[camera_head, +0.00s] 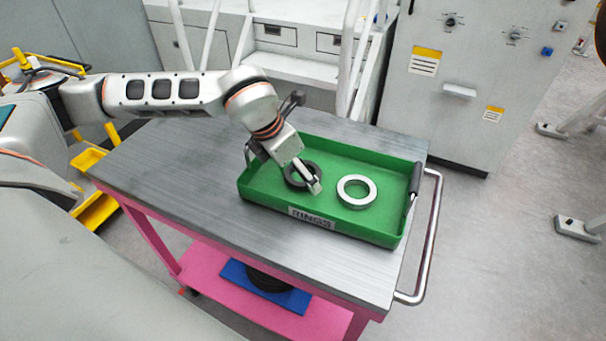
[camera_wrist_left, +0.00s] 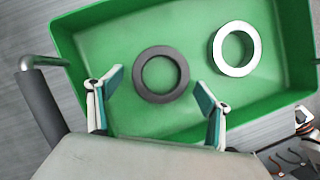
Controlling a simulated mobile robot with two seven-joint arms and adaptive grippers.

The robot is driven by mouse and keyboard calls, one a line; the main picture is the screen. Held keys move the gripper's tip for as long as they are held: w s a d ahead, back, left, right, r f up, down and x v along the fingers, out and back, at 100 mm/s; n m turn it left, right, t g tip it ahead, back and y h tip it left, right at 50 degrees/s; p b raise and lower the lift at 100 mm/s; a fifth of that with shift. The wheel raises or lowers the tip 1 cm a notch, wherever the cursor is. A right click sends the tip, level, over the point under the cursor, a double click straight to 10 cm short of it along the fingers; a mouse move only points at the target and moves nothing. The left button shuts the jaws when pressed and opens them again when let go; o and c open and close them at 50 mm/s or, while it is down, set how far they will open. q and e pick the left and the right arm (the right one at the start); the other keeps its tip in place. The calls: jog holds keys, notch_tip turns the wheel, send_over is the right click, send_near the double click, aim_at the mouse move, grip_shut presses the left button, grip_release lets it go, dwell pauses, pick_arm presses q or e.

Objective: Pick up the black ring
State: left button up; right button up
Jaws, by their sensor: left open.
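The black ring (camera_wrist_left: 137,78) lies flat on the floor of the green tray (camera_head: 345,230), left of the silver ring (camera_head: 343,194). In the head view the black ring (camera_head: 291,179) is partly hidden by my left gripper (camera_head: 312,181). In the left wrist view my left gripper (camera_wrist_left: 155,100) is open, its two fingers apart, one on each side of the near part of the black ring. The fingers hold nothing. I cannot tell their exact height above the tray floor. The silver ring also shows in the left wrist view (camera_wrist_left: 217,50). My right gripper is not in view.
The tray, labelled RINGS, has raised walls and dark end handles (camera_head: 415,178). It stands on a grey-topped pink cart (camera_head: 180,150) with a metal push rail (camera_head: 432,235). The tabletop left of the tray is clear. Grey cabinets (camera_head: 460,90) stand behind.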

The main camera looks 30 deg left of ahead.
pick_arm(q)
jog(key=c, duration=1.3)
jog(key=shift+o, duration=0.2)
jog(key=shift+r, duration=0.2)
